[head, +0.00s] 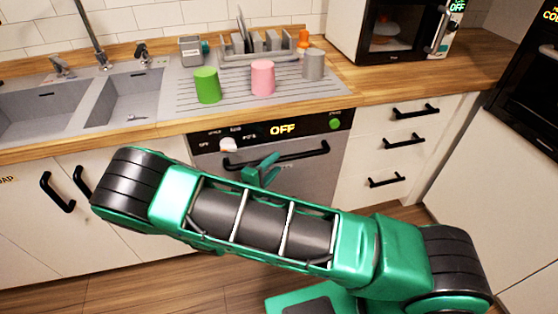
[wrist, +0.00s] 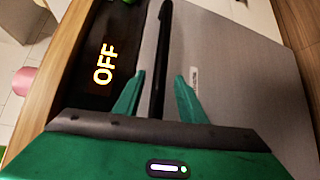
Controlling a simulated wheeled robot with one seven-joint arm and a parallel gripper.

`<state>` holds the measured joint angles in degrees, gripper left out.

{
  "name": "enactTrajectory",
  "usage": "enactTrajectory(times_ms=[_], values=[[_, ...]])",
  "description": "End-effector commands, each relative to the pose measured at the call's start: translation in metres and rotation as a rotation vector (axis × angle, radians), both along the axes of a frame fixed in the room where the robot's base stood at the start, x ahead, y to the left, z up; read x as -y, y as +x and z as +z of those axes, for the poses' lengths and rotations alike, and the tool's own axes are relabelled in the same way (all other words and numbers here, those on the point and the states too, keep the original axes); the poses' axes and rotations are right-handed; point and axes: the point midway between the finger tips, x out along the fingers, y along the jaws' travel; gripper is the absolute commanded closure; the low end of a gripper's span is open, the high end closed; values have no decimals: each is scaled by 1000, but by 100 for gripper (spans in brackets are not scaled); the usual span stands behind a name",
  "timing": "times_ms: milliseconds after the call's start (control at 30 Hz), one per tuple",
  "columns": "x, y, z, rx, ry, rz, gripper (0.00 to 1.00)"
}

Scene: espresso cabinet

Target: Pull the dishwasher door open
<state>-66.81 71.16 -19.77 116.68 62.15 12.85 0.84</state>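The dishwasher (head: 312,182) is under the counter in the head view, with a steel front and a black panel (head: 270,131) reading OFF. Its door looks shut. The black bar handle (head: 305,153) runs across the top of the door. My gripper (head: 262,170) is at the handle, left of its middle. In the wrist view the handle (wrist: 164,30) runs between the two green fingers of my gripper (wrist: 158,95). The fingers are apart, with a gap on each side of the handle. My arm hides the lower part of the door in the head view.
Green (head: 207,85), pink (head: 263,77) and grey (head: 313,64) cups stand on the drainboard above. Drawers (head: 400,140) are right of the dishwasher, and sink cabinet doors (head: 60,215) with black handles are left. Wooden floor (head: 140,288) lies in front.

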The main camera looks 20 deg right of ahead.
Motion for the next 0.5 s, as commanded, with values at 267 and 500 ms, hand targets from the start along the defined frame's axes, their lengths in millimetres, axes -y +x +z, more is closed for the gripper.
enactTrajectory(times_ms=[267,500], values=[[25,24,-5,-1,1,-1,63],[30,29,-6,-1,1,1,63]])
